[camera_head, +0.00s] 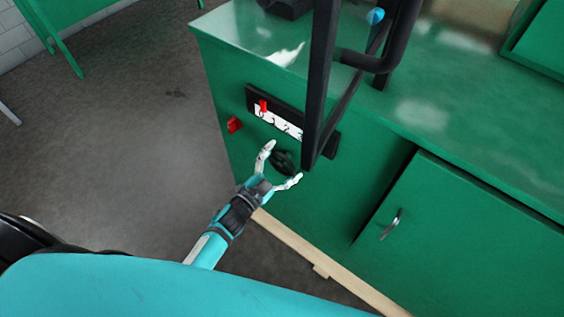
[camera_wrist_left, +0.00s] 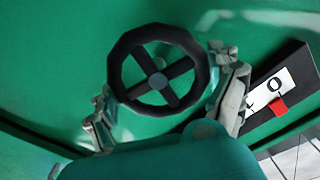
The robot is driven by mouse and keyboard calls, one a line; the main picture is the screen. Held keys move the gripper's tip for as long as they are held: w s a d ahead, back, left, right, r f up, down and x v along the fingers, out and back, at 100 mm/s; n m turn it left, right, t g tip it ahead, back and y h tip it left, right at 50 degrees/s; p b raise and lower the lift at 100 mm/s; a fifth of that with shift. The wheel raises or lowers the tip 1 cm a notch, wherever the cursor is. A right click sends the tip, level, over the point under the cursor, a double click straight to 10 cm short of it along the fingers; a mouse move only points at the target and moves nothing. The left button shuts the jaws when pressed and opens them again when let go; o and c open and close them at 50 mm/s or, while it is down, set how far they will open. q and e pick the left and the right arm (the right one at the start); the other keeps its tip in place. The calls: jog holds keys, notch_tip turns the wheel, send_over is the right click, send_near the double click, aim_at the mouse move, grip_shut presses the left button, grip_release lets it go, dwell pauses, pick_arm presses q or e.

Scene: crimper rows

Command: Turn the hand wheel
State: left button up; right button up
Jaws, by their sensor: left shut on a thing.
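The hand wheel (camera_head: 282,157) is small and black and sits on the front of the green cabinet, below a numbered scale. In the left wrist view the wheel (camera_wrist_left: 158,81) shows a thick rim and a hub with several spokes. My left gripper (camera_head: 283,162) has its pale fingers on opposite sides of the wheel and is shut on its rim. In the left wrist view the fingers (camera_wrist_left: 164,84) lie at the left and right of the rim. My right gripper is out of view.
A red knob (camera_head: 234,124) sticks out left of the scale. A black upright frame (camera_head: 319,80) stands close above the wheel. A cabinet door with a metal handle (camera_head: 391,224) is at right. The grey floor (camera_head: 130,130) at left is mostly clear.

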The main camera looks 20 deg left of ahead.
pick_arm(q)
jog(key=m, duration=0.2)
jog(key=m+b, duration=0.1)
jog(key=m, duration=0.1)
jog(key=shift+d+f+m, duration=0.1)
jog(key=shift+f+m, duration=0.1)
jog(key=shift+m, duration=0.1)
jog(key=shift+m+b, duration=0.75)
jog(key=shift+m, duration=1.15)
jog(key=shift+s, duration=0.1)
jog(key=o, duration=0.9)
jog(key=shift+c, duration=0.2)
jog(key=v, duration=1.2)
